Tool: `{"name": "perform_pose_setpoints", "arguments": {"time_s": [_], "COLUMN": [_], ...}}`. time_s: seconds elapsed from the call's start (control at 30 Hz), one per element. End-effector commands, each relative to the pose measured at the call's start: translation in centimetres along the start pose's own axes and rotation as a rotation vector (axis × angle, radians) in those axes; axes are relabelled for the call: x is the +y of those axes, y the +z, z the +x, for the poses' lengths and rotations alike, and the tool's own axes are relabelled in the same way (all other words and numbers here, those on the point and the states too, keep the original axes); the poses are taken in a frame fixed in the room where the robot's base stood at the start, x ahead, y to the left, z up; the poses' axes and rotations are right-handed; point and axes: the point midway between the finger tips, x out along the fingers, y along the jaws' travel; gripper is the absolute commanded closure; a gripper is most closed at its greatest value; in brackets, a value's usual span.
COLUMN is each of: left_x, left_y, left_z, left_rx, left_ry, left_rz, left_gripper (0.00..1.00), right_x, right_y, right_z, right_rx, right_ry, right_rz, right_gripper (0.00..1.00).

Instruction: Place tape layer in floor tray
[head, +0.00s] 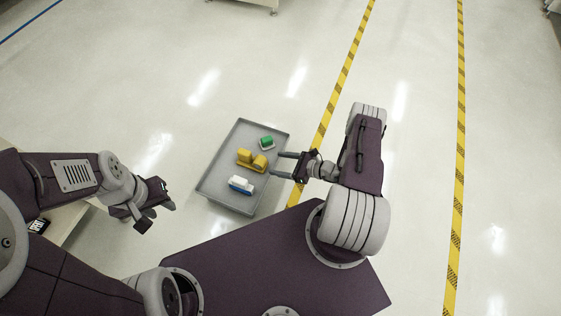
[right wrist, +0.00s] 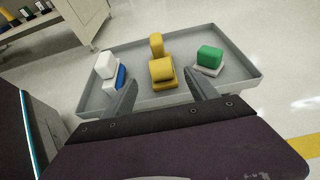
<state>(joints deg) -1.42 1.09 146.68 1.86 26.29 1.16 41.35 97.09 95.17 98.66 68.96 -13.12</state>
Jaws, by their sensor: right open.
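The grey floor tray (head: 216,165) lies on the floor and also shows in the right wrist view (right wrist: 238,62). A yellow piece with two raised parts (head: 252,161) sits in its middle and shows between my right fingers in the right wrist view (right wrist: 161,68). A green-topped piece with a pale base (head: 267,142) and a white-and-blue piece (head: 241,184) also lie in the tray. I cannot tell which is the tape layer. My right gripper (head: 276,164) is open and empty at the tray's right edge. My left gripper (head: 156,213) is left of the tray, its fingers unclear.
Yellow-and-black floor tape (head: 325,118) runs just right of the tray, with a second strip (head: 460,130) further right. A pale bench (head: 68,222) stands at the lower left, partly behind my left arm. The floor beyond the tray is clear.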

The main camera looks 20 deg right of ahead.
Motion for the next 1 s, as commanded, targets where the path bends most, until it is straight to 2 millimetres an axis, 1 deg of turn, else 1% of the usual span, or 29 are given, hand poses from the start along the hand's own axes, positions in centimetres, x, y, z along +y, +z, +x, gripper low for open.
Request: {"name": "perform_pose_setpoints", "arguments": {"time_s": [0.07, 0.13, 0.17, 0.2, 0.27, 0.3, 0.37, 0.4, 0.47, 0.5, 0.57, 0.6, 0.63, 0.7, 0.8, 0.9, 1.0], "left_x": [0.0, 0.0, 0.0, 0.0, 0.0, 0.0, 0.0, 0.0, 0.0, 0.0, 0.0, 0.0, 0.0, 0.0, 0.0, 0.0, 0.0], "left_y": [0.0, 0.0, 0.0, 0.0, 0.0, 0.0, 0.0, 0.0, 0.0, 0.0, 0.0, 0.0, 0.0, 0.0, 0.0, 0.0, 0.0], "left_z": [0.0, 0.0, 0.0, 0.0, 0.0, 0.0, 0.1, 0.1, 0.1, 0.1, 0.1, 0.1, 0.1, 0.1, 0.1, 0.1, 0.1], "left_rx": [0.000, 0.000, 0.000, 0.000, 0.000, 0.000, 0.000, 0.000, 0.000, 0.000, 0.000, 0.000, 0.000, 0.000, 0.000, 0.000, 0.000], "left_ry": [0.000, 0.000, 0.000, 0.000, 0.000, 0.000, 0.000, 0.000, 0.000, 0.000, 0.000, 0.000, 0.000, 0.000, 0.000, 0.000, 0.000], "left_rz": [0.000, 0.000, 0.000, 0.000, 0.000, 0.000, 0.000, 0.000, 0.000, 0.000, 0.000, 0.000, 0.000, 0.000, 0.000, 0.000, 0.000], "left_gripper": [0.64, 0.64, 0.64, 0.64, 0.64, 0.64, 0.64, 0.64, 0.64, 0.64, 0.64, 0.64, 0.64, 0.64, 0.64, 0.64, 0.64], "right_x": [0.2, 1.2, 1.9, 3.1, 5.5, 7.0, 9.1, 10.2, 11.4, 11.8, 12.0, 11.9, 11.7, 11.3, 10.8, 10.6, 10.5], "right_y": [0.8, 2.9, 4.1, 5.9, 8.6, 10.1, 11.9, 13.1, 14.5, 15.3, 16.5, 17.3, 17.9, 19.1, 20.6, 21.2, 21.4], "right_z": [0.1, 0.1, -0.1, -0.4, -1.4, -2.5, -4.4, -6.0, -8.4, -10.0, -12.2, -13.4, -14.2, -15.5, -16.5, -16.8, -16.9], "right_rx": [0.005, 0.022, 0.034, 0.057, 0.105, 0.142, 0.204, 0.248, 0.318, 0.365, 0.430, 0.468, 0.494, 0.540, 0.580, 0.595, 0.599], "right_ry": [0.034, 0.129, 0.191, 0.287, 0.449, 0.556, 0.708, 0.802, 0.931, 1.006, 1.097, 1.142, 1.168, 1.207, 1.226, 1.230, 1.232], "right_rz": [-0.027, -0.097, -0.143, -0.221, -0.360, -0.463, -0.633, -0.755, -0.957, -1.099, -1.314, -1.454, -1.554, -1.759, -1.968, -2.068, -2.089], "right_gripper": [0.33, 0.33, 0.33, 0.33, 0.33, 0.33, 0.33, 0.33, 0.33, 0.33, 0.33, 0.33, 0.33, 0.33, 0.33, 0.33, 0.33]}}
